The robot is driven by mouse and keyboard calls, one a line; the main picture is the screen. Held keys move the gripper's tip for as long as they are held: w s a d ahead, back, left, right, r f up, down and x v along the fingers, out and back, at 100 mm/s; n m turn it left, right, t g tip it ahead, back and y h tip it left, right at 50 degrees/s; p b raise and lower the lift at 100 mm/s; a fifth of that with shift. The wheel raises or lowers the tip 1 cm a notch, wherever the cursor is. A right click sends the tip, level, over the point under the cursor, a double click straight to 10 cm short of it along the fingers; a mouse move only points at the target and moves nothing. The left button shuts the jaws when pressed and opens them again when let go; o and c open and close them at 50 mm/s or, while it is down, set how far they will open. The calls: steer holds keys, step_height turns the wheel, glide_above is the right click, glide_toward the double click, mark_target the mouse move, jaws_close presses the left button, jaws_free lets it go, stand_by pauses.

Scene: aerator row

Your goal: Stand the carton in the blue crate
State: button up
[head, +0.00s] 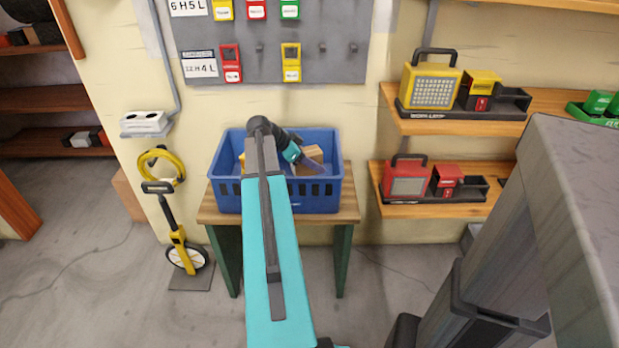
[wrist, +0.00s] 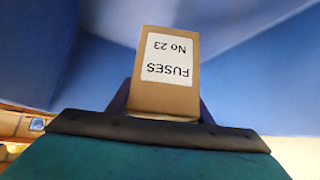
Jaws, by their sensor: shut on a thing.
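The carton (wrist: 166,88) is a brown box with a white label reading "FUSES No 23", upside down in the wrist view. My gripper (wrist: 166,108) is shut on it, with a dark finger on each side. The blue crate (head: 316,200) stands on a small wooden-topped table in the head view. My gripper (head: 314,170) is at the crate's right part, within its outline, and a tan piece of the carton (head: 314,152) shows behind it. Blue crate surfaces surround the carton in the wrist view. Whether the carton touches the crate floor is hidden.
The table (head: 348,206) has green legs and stands against the wall. A pegboard (head: 262,70) with coloured devices hangs above. Shelves with a yellow lamp (head: 431,86) and a red lamp (head: 405,178) are at right. A measuring wheel (head: 186,255) stands at left.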

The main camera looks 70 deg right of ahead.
steer(key=shift+f, duration=1.05)
steer(key=shift+f, duration=0.1)
steer(key=shift+f, duration=1.8)
steer(key=shift+f+b, duration=0.15)
steer(key=shift+b, duration=0.25)
steer(key=o, duration=1.3)
steer(key=shift+r, duration=0.25)
steer(key=p+v, duration=0.1)
steer(key=v, duration=1.1)
